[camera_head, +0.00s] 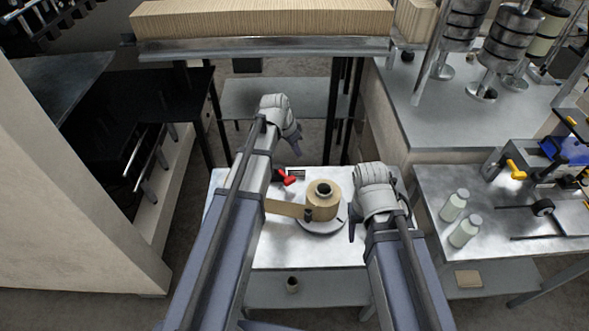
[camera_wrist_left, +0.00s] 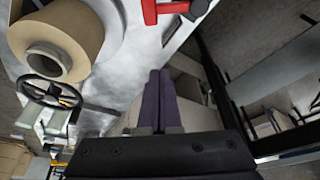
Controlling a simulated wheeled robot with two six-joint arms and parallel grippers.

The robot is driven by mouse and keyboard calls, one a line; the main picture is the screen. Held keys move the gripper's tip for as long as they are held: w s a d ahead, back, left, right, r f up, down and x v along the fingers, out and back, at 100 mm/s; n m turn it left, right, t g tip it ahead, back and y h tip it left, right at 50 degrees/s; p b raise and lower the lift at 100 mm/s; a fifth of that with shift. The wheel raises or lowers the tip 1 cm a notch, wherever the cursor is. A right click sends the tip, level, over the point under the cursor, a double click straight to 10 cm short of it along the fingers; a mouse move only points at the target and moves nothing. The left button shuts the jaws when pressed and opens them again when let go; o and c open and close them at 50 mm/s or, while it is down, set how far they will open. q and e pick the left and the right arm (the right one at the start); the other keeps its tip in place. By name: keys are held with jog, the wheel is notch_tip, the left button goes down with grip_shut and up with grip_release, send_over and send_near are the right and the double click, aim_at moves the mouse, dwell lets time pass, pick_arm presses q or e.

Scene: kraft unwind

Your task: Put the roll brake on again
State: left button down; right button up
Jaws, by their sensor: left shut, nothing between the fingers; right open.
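The roll brake appears to be the red-handled lever (camera_head: 287,178) at the back of the metal table, behind and left of the brown kraft roll (camera_head: 323,208). Its red handle (camera_wrist_left: 175,8) is cut off at the top of the left wrist view, which also shows the roll (camera_wrist_left: 70,30). Whether the brake is pressed on cannot be told. My left gripper (camera_head: 297,148) is shut and empty, beyond the lever and apart from it. Its two purple fingers (camera_wrist_left: 159,100) lie together in the wrist view. My right gripper (camera_head: 354,230) is open beside the roll's right side.
The roll stands on a round plate (camera_head: 322,228) on the metal table (camera_head: 275,254); a paper strip (camera_head: 283,208) runs left from it behind my left arm. Two bottles (camera_head: 463,231) stand on the right bench. A large ribbed stack (camera_head: 262,18) lies on the rear bench.

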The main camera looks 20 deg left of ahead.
aim_at(284, 177)
pick_arm(q)
jog(key=shift+f, duration=0.1)
pick_arm(e)
jog(key=shift+f, duration=0.1)
pick_arm(q)
jog(key=b+x, duration=0.9)
jog(key=x, duration=0.1)
jog(key=shift+b, duration=0.4)
pick_arm(e)
notch_tip(284, 177, down, 10)
jog(key=shift+r, duration=0.2)
pick_arm(q)
jog(key=s+a, duration=0.2)
jog(key=s, duration=0.1)
pick_arm(e)
jog(key=shift+r, duration=0.2)
pick_arm(q)
jog(key=shift+s+a, duration=0.15)
